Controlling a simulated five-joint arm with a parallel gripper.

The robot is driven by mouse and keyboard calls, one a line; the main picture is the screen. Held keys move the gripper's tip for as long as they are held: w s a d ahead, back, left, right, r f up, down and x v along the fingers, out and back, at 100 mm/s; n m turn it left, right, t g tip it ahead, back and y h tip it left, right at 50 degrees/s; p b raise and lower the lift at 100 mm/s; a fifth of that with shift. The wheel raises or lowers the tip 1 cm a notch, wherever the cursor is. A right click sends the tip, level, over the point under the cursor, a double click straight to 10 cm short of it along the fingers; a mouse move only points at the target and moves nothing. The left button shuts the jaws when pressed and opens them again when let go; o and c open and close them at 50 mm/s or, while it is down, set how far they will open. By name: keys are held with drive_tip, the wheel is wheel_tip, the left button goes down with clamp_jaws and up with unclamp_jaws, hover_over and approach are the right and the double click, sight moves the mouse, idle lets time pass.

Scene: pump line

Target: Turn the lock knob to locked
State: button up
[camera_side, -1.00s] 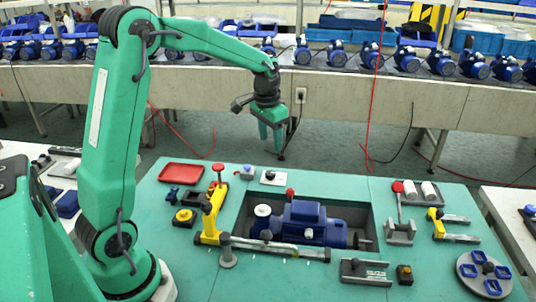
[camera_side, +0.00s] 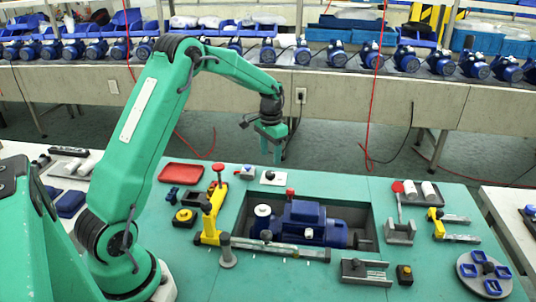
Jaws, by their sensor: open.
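A small dark knob on a white plate (camera_side: 269,176) sits at the back edge of the green table, left of the middle. It may be the lock knob, but its marks are too small to read. My gripper (camera_side: 272,157) points down just above and behind this plate in the picture. Its fingers are apart with nothing between them, and it does not appear to touch the plate.
A blue pump (camera_side: 305,223) lies in a recess at the middle, with a yellow-handled clamp (camera_side: 210,222) to its left. A red tray (camera_side: 181,174), a grey box with a blue button (camera_side: 248,171) and a red-knobbed post (camera_side: 218,170) stand near the back left.

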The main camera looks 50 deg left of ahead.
sight(270, 172)
drive_tip(key=shift+f, duration=3.55)
drive_tip(key=c, duration=1)
